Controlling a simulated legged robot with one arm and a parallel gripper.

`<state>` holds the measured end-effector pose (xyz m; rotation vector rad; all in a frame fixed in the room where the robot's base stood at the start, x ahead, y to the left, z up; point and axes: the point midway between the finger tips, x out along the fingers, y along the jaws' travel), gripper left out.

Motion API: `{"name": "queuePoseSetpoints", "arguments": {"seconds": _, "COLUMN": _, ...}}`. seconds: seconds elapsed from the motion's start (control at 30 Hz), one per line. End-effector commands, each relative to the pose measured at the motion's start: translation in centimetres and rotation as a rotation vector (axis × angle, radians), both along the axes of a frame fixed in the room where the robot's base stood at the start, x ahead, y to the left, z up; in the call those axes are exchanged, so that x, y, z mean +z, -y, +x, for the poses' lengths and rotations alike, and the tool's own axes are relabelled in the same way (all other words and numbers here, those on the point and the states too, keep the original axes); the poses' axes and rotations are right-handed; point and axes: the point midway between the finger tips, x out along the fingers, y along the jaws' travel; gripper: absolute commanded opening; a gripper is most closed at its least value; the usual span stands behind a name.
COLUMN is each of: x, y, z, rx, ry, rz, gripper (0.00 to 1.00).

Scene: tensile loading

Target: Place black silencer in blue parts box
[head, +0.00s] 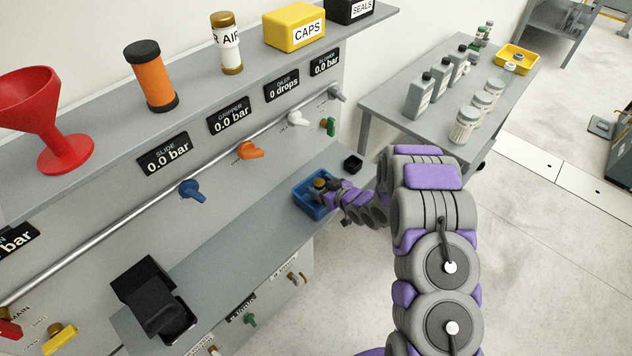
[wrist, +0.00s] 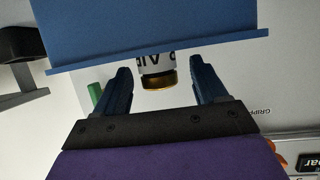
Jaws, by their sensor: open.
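The blue parts box (head: 304,204) sits on the lower bench ledge in the head view; its blue wall (wrist: 150,35) fills the top of the wrist view. My gripper (wrist: 161,80) is open, its two blue fingers apart, close to the box. In the head view my gripper (head: 328,192) is over the box and hides part of its inside. A small brass-and-dark piece (head: 319,183) shows at the box, too small to identify surely as the black silencer. Between my fingers in the wrist view shows a white-labelled cylinder with a brass end (wrist: 158,78); I cannot tell its distance.
A small black cup (head: 352,163) stands right of the box. A black holder (head: 150,295) is at the ledge's front left. The shelf above carries a red funnel (head: 42,110), an orange cylinder (head: 150,78) and a yellow CAPS box (head: 293,24). A side table (head: 400,105) holds several bottles.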

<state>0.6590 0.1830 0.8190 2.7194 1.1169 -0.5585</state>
Motion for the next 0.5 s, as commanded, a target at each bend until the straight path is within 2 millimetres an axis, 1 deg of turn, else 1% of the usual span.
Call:
{"name": "queuePoseSetpoints", "arguments": {"seconds": 0.03, "x": 0.7, "y": 0.9, "z": -0.6, "rx": -0.004, "ry": -0.001, "rz": 0.001, "gripper": 0.72}}
{"name": "queuePoseSetpoints", "arguments": {"seconds": 0.2, "x": 2.2, "y": 3.2, "z": -2.9, "rx": -0.004, "ry": 0.002, "rz": 0.0, "gripper": 0.72}}
{"name": "queuePoseSetpoints", "arguments": {"seconds": 0.33, "x": 2.8, "y": 4.5, "z": -4.3, "rx": -0.003, "ry": 0.0, "rz": 0.001, "gripper": 0.72}}
{"name": "queuePoseSetpoints", "arguments": {"seconds": 0.5, "x": 3.4, "y": 5.4, "z": -5.3, "rx": -0.002, "ry": 0.003, "rz": 0.002, "gripper": 0.72}}
